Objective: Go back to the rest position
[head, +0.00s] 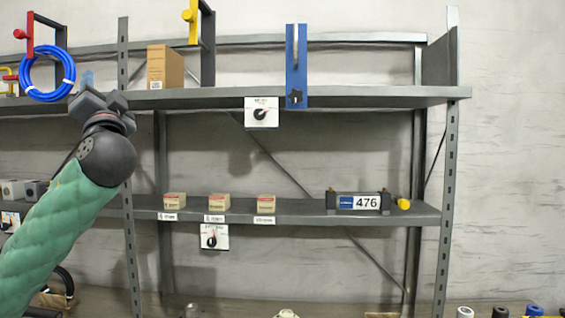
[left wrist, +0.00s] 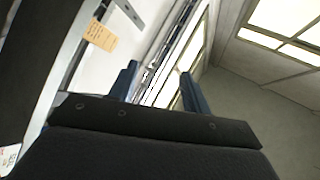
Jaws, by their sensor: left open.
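My left gripper (head: 97,101) is at the upper left in the head view, at the end of a green-sleeved arm, just below the blue cable coil and in front of the shelf upright. In the left wrist view its two blue fingers (left wrist: 160,88) stand apart with nothing between them. That view looks up past the shelf towards the ceiling lights. My right gripper is not in view.
A blue cable coil (head: 48,75) hangs close to my left gripper from a red bracket (head: 29,35). The upper shelf (head: 370,97) carries a cardboard box (head: 164,67) and a blue plate (head: 296,75). The lower shelf (head: 305,212) carries small boxes and a 476 unit (head: 357,202). Bare wall is right.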

